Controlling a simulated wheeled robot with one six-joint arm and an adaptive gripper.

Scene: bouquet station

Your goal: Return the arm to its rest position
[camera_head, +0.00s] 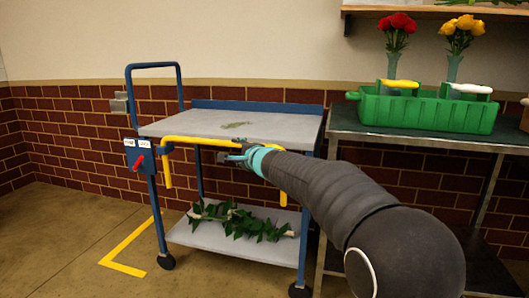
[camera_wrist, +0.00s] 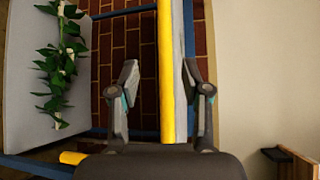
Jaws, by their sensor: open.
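My arm reaches from the lower right of the head view to the cart. My gripper (camera_head: 226,156) is at the cart's front edge, close to the yellow handle bar (camera_head: 200,141). In the wrist view my gripper (camera_wrist: 160,68) is open, one finger on each side of the yellow bar (camera_wrist: 166,75) in the picture. I cannot tell whether the fingers touch the bar. Nothing is held.
Leafy garland (camera_head: 240,221) lies on the cart's lower shelf (camera_head: 215,240). At right, a dark table (camera_head: 440,141) carries a green crate (camera_head: 428,111) with red flowers (camera_head: 397,23) and yellow flowers (camera_head: 461,28) above it. Floor left of the cart is clear around a yellow marking (camera_head: 125,245).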

